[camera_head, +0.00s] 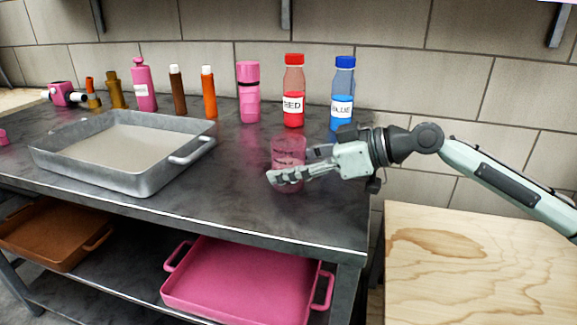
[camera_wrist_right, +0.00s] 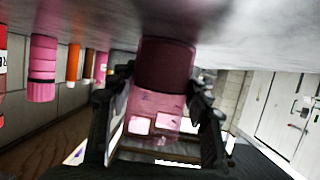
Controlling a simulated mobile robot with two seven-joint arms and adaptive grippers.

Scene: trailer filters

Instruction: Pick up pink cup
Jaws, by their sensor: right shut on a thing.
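The pink cup (camera_head: 289,150) is translucent and stands upright near the front right of the dark table (camera_head: 230,165). My right gripper (camera_head: 290,168) reaches in from the right and is shut on the cup, with its fingers on either side of it. In the right wrist view the cup (camera_wrist_right: 160,90) fills the middle between the two dark fingers (camera_wrist_right: 158,115). The cup's lower part is partly hidden by the gripper in the head view. My left gripper is not in view.
A red-labelled bottle (camera_head: 293,92) and a blue bottle (camera_head: 343,95) stand behind the cup, beside a pink bottle (camera_head: 249,95). A grey metal tray (camera_head: 165,180) lies to the left. A pink tray (camera_head: 245,285) is on the shelf below. A wooden surface (camera_head: 480,270) is at the right.

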